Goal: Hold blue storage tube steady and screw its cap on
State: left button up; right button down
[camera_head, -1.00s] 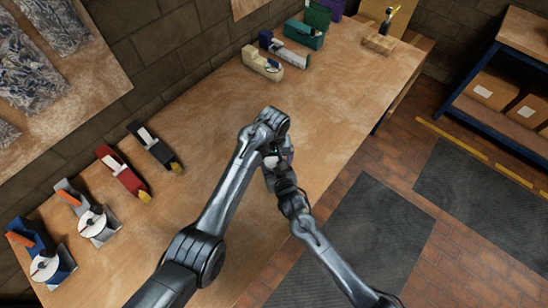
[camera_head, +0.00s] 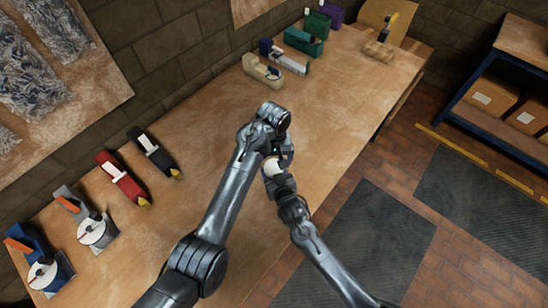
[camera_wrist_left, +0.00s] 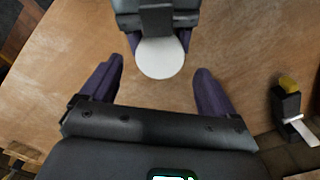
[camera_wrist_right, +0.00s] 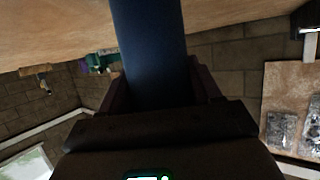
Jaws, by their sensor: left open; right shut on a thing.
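The blue storage tube (camera_wrist_right: 150,45) is held between the fingers of my right gripper (camera_wrist_right: 153,82), which is shut on it. In the left wrist view, a white round cap (camera_wrist_left: 160,58) faces the camera, just in front of my right gripper (camera_wrist_left: 157,18). My left gripper (camera_wrist_left: 158,72) is open, its purple fingers on either side of the cap with a gap on both sides. In the head view, the white cap (camera_head: 272,167) shows between the two wrists. I cannot tell how far the cap is seated on the tube.
The wooden bench (camera_head: 330,110) is clear around and below my grippers. Tape dispensers (camera_head: 95,230) and red and black tools (camera_head: 122,180) lie along the left. A beige dispenser (camera_head: 262,70) and a green box (camera_head: 303,42) stand at the back.

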aim_at(274, 167)
pick_arm(q)
jog(key=shift+w+r, duration=0.1)
jog(key=shift+r, duration=1.55)
jog(key=shift+f, duration=4)
jog(key=c, duration=0.9)
jog(key=o, duration=1)
jog(key=shift+c, duration=0.2)
jog(key=shift+r, duration=2.25)
jog(key=shift+r, duration=0.1)
jog(key=shift+c, duration=0.3)
